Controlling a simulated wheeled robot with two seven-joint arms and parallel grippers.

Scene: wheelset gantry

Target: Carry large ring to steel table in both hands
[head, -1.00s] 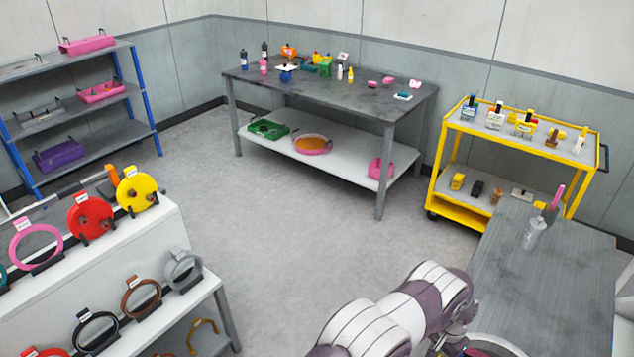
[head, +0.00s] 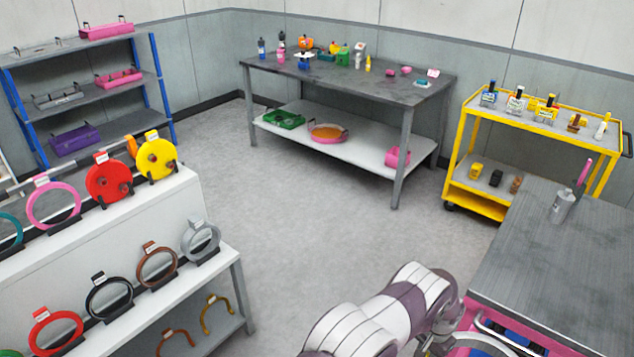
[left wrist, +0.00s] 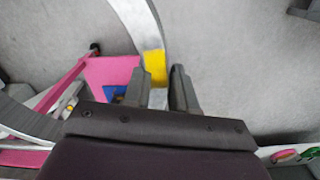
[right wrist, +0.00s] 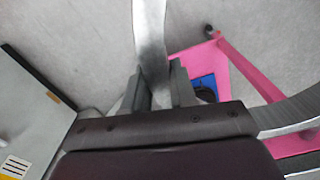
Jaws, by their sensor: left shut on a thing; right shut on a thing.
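The large ring is a grey metal band with a yellow patch. My left gripper (left wrist: 158,82) is shut on the ring (left wrist: 140,20) beside that patch. My right gripper (right wrist: 160,75) is shut on another part of the ring (right wrist: 150,35). The wrist views show the ring held above the floor; most of it is out of sight. A table with a brushed grey top (head: 530,245) stands at the right. A mottled grey table (head: 340,85) stands at the back; I cannot tell which is the steel table.
A pink-framed cart (head: 482,320) with blue parts is close by at the lower right. A white rack (head: 150,220) with several rings on stands is at the left. A yellow trolley (head: 462,150) stands beside the back table. The floor (head: 300,230) between is clear.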

